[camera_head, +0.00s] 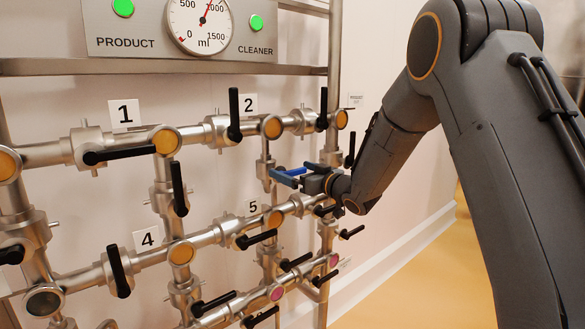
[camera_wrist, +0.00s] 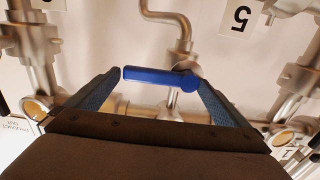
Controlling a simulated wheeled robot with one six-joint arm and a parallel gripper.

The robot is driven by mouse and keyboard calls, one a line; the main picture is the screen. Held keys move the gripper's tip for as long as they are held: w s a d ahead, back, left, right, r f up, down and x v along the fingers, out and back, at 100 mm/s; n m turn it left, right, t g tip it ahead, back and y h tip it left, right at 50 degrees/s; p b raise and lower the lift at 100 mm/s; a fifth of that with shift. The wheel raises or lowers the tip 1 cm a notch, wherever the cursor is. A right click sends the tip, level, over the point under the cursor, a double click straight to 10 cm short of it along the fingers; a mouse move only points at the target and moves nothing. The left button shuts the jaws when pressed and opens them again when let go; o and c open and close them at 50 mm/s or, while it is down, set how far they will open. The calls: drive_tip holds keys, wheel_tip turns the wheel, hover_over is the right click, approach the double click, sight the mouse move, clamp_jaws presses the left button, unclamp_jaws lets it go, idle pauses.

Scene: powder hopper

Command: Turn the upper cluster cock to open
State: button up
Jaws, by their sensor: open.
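A blue lever handle (camera_wrist: 155,76) on a steel valve lies nearly level across the wrist view, its round hub at the right end. I take it for the upper cluster cock, though no label on it shows. My gripper (camera_wrist: 160,82) is open, with one blue-padded finger near each end of the lever. Whether either finger touches it I cannot tell. In the head view my gripper (camera_head: 294,175) is at the pipe rack, right of centre, below label 2. There the blue finger pads and the lever are hard to tell apart.
Steel pipes with several black lever handles surround my gripper; one black lever (camera_head: 349,150) stands close to its right. Label 5 (camera_head: 253,207) is below left. A gauge panel (camera_head: 188,46) is above. The floor (camera_head: 420,285) at right is clear.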

drive_tip(key=shift+w+a, duration=0.35)
drive_tip(key=shift+c, duration=0.4)
drive_tip(key=c, duration=1.3)
drive_tip(key=shift+d, duration=0.1)
